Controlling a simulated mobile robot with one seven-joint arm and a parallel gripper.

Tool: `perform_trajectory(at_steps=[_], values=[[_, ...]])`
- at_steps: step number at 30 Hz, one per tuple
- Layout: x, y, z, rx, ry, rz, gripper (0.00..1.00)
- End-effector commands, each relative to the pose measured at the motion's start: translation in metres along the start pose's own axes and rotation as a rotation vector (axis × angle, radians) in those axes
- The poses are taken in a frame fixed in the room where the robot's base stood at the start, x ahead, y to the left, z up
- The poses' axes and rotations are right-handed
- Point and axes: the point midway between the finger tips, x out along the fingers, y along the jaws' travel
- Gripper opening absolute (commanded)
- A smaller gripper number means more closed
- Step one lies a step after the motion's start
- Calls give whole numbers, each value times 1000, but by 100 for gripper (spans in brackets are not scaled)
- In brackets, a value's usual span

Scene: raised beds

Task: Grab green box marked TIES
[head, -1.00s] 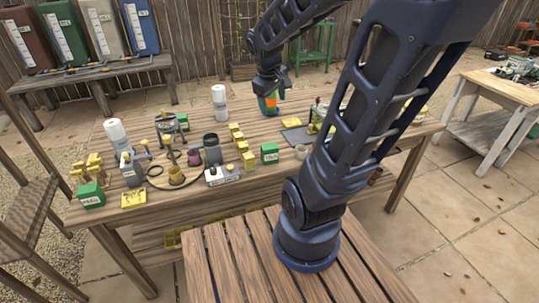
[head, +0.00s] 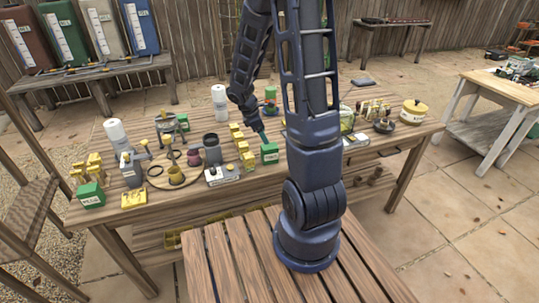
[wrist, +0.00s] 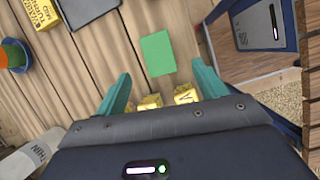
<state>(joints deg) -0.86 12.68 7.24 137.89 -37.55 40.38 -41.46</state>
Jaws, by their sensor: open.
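A small green box (head: 269,154) with a white label stands near the front middle of the wooden table; I cannot read its label. In the wrist view the green box (wrist: 158,53) shows a plain top, ahead of the teal fingertips. My gripper (head: 261,137) is just above and beside this box. In the wrist view my gripper (wrist: 162,85) is open, with nothing held between its fingers. Two more green boxes, one at the table's front left (head: 91,196) and one farther back (head: 182,122), have labels too small to read surely.
Yellow boxes (head: 243,147) stand close to the left of the green box and between the fingers' bases in the wrist view (wrist: 186,96). A white-topped device (head: 221,176) lies to its front left. My arm hides part of the table's right.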

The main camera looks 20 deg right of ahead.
Motion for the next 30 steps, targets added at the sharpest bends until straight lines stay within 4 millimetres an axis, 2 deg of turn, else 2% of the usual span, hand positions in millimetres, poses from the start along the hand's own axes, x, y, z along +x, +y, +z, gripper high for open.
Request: perform_trajectory(at_steps=[6, 18, 26, 30], values=[[18, 3, -9, -80, -8, -11, 71], [64, 3, -9, -83, -9, -13, 71], [77, 2, -9, -82, -8, -13, 71], [92, 2, -10, -83, -8, -14, 71]])
